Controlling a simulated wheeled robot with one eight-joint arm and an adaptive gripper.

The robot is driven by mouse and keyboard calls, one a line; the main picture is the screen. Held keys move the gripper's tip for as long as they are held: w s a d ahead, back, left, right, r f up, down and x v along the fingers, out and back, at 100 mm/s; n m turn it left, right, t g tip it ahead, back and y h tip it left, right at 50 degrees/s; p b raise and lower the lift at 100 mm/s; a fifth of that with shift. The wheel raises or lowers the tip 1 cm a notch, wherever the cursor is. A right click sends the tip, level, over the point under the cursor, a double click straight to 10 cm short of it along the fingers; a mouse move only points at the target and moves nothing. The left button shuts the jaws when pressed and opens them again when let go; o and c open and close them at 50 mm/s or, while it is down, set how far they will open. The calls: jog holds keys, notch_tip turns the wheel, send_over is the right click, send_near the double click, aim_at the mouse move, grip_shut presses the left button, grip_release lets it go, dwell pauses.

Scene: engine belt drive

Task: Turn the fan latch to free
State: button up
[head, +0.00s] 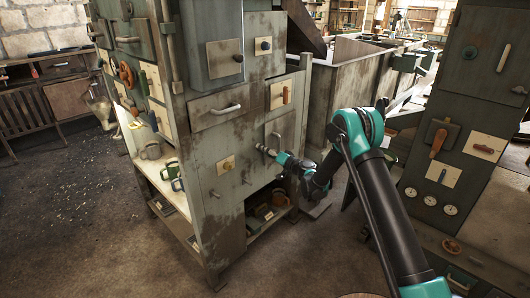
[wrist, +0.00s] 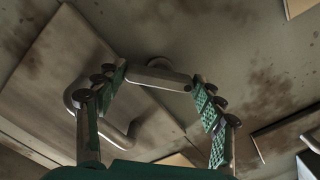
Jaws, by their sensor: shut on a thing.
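A short grey metal lever, which I take to be the fan latch (wrist: 160,72), sits on the worn grey-green cabinet face in the wrist view. My gripper (wrist: 160,78) has its two green-padded fingers at either end of this lever, closed on it. In the head view my gripper (head: 268,153) is against the front of the tall cabinet (head: 232,150), low on its right side. The latch is mostly hidden there by the gripper. No label on it can be read.
A curved grey handle (wrist: 118,138) on a flat plate is close beside the left finger. A drawer handle (head: 226,109), knobs and an open lower shelf (head: 268,212) are on the same cabinet. Another panel (head: 455,150) stands at the right. Floor is clear in front.

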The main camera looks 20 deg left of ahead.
jog(key=shift+m, duration=4.1)
jog(key=o, duration=1.2)
jog(key=shift+c, duration=0.2)
jog(key=shift+d, duration=0.1)
jog(key=v, duration=1.2)
jog(key=shift+f, duration=0.1)
